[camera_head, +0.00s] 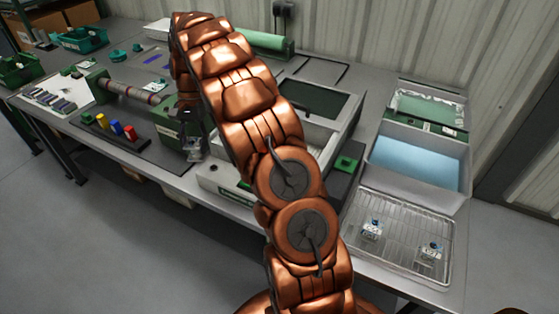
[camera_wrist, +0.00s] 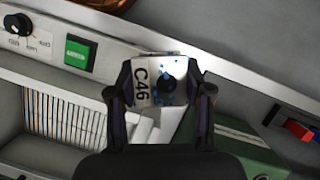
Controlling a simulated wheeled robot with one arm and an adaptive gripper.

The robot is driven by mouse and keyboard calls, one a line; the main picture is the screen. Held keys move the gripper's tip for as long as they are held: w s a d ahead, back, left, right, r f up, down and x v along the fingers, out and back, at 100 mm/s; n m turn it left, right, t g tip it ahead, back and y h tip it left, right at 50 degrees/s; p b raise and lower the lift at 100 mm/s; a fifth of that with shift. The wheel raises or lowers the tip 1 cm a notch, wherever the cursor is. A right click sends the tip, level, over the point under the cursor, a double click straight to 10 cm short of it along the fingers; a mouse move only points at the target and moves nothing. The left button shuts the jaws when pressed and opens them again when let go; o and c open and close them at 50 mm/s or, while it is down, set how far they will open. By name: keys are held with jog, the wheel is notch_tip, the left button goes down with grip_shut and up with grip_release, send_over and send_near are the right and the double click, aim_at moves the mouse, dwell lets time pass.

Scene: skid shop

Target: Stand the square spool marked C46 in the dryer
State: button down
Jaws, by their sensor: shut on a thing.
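My gripper (camera_wrist: 167,92) is shut on a square spool (camera_wrist: 152,72) in the wrist view. The spool is pale with blue specks, a dark round hole and the mark C46 facing the camera. The dryer (camera_head: 210,178) is the pale box at mid-bench in the head view, partly hidden behind my arm. In the wrist view its front panel (camera_wrist: 112,58) has a dial and a green button, and a slatted rack shows below left. The spool is beside the panel; I cannot tell its height. My gripper is mostly hidden by the arm in the head view.
Two similar spools (camera_head: 372,228) stand on a wire rack tray (camera_head: 400,275) at front right. A blue-filled basin (camera_head: 416,166) is behind it. Left of the dryer are a green machine block (camera_head: 172,117) and several coloured pegs (camera_head: 115,127). Bare floor lies in front of the bench.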

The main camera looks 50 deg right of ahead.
jog(key=d+m+t+b, duration=0.1)
jog(key=d+m, duration=0.1)
jog(key=d, duration=0.1)
jog(key=s+d+r+m+t, duration=0.1)
jog(key=d+m, duration=0.2)
jog(key=d+m+y+b, duration=0.1)
jog(key=d+m, duration=0.2)
jog(key=shift+s+d+r+t+b, duration=0.15)
jog(key=shift+d+t+b, duration=0.2)
jog(key=shift+d+t, duration=0.05)
jog(key=s+d+r+m+t+h+b, duration=0.2)
jog(key=s+d+m+t+b, duration=0.25)
jog(key=d+m, duration=0.75)
jog(key=s+d+f+b, duration=0.1)
jog(key=f, duration=0.4)
jog(key=s+d+f+m+b, duration=0.1)
jog(key=f+b, duration=0.1)
jog(key=f, duration=0.3)
jog(key=s+d+f+m+h+b, duration=0.1)
jog(key=f, duration=0.4)
jog(key=shift+d+g, duration=0.25)
jog(key=shift+d, duration=0.15)
jog(key=shift+r, duration=0.1)
jog(key=shift+c, duration=2.4)
grip_release()
